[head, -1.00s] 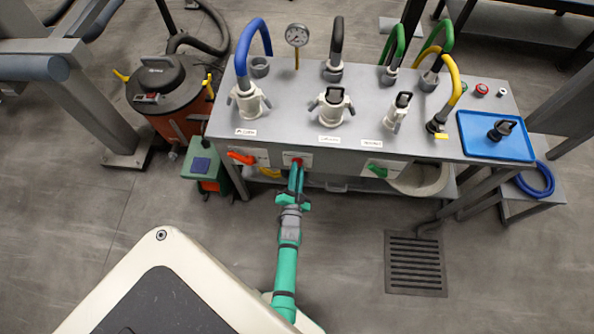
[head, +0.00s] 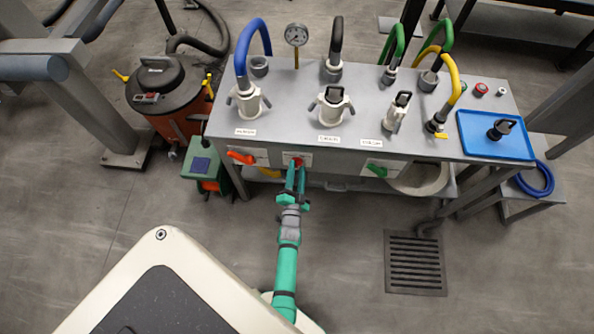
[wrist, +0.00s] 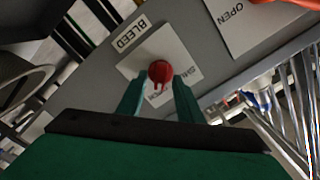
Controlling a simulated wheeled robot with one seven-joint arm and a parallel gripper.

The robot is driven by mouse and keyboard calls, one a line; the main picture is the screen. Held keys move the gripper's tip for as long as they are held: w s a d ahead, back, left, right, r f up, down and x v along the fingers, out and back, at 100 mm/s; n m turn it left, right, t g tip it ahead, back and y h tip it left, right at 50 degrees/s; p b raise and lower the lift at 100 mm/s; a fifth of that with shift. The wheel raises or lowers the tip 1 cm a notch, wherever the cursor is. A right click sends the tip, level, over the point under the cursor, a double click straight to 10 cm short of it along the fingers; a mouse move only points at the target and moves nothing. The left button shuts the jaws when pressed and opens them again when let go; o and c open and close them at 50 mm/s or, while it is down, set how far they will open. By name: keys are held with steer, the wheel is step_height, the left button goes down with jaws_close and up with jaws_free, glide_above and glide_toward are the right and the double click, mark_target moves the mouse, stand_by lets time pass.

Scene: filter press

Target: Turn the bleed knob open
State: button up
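The bleed knob is a small round red knob (wrist: 160,73) on a white plate on the bench's front panel. A "BLEED" label (wrist: 131,33) sits beside it, and part of the plate's lettering reads "SHUT", upside down in the wrist view. In the head view the knob (head: 297,160) shows just beyond my fingertips. My gripper (wrist: 160,80), with green fingers, points at the panel. Its two fingers stand apart, one on each side of the knob. I see no clear squeeze on it; whether the fingertips touch it cannot be told.
On the same panel, an orange-red lever (head: 241,157) is left of the knob and a green lever (head: 376,170) right. The grey bench top (head: 300,115) carries hoses, couplings, a gauge (head: 297,35) and a blue tray (head: 495,136). A floor drain (head: 415,264) lies to the right.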

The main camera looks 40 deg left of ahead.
steer(key=v, duration=1)
steer(key=shift+s, duration=0.35)
steer(key=shift+d, duration=0.15)
steer(key=s+d+r+h, duration=0.3)
steer(key=s+d+r, duration=0.2)
steer(key=d, duration=0.3)
steer(key=s+d+r+h, duration=0.2)
steer(key=s+d+r, duration=0.25)
steer(key=d, duration=0.35)
steer(key=s+d+r+n+h, duration=0.1)
steer(key=s+d+r, duration=0.3)
steer(key=r, duration=0.4)
steer(key=s+d+r+n+h, duration=0.1)
steer(key=s+d+r+h, duration=0.2)
steer(key=r, duration=0.6)
steer(key=shift+s+d+n+h, duration=0.3)
steer(key=shift+s+d+n, duration=0.1)
steer(key=shift+s+d, duration=0.8)
steer(key=shift+w, duration=0.1)
